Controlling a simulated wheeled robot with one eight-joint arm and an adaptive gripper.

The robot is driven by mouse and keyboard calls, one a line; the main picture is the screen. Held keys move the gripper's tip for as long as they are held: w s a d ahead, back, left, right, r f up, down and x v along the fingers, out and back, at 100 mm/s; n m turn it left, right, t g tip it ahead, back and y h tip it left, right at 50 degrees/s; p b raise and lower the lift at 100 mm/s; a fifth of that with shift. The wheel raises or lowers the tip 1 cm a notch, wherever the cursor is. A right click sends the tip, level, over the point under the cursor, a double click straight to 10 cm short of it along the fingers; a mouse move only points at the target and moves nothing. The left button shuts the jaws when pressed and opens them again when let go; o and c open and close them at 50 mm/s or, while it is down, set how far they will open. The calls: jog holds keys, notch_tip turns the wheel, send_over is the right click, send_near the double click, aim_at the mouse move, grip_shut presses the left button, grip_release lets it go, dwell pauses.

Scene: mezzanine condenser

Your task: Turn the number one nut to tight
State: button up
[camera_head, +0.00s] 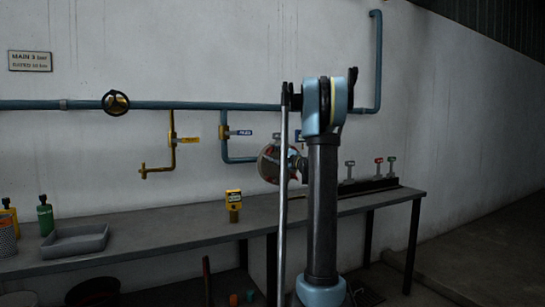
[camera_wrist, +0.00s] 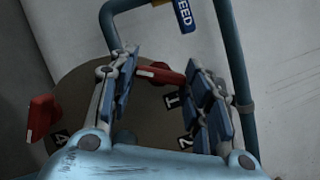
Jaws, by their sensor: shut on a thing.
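In the wrist view a round brownish disc (camera_wrist: 75,90) carries black number labels and red nuts or handles. The label that reads 1 (camera_wrist: 171,101) lies just below a red nut (camera_wrist: 160,76), which I take for the number one nut. My gripper (camera_wrist: 162,70) has its two blue-padded fingers on either side of this red nut and is shut on it. Another red nut (camera_wrist: 42,114) sticks out at the left, by the label 4 (camera_wrist: 60,138). A label 2 (camera_wrist: 186,142) is partly behind the right finger. In the head view the disc (camera_head: 268,164) is partly hidden behind my arm.
A blue pipe (camera_wrist: 240,60) with a FEED tag (camera_wrist: 184,16) runs close behind the disc.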

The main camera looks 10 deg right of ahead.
jog(key=shift+f, duration=0.1)
jog(key=o, duration=1.1)
jog(key=shift+a, duration=0.1)
jog(key=shift+c, duration=0.2)
jog(key=v, duration=1.2)
jog(key=shift+w, duration=0.15)
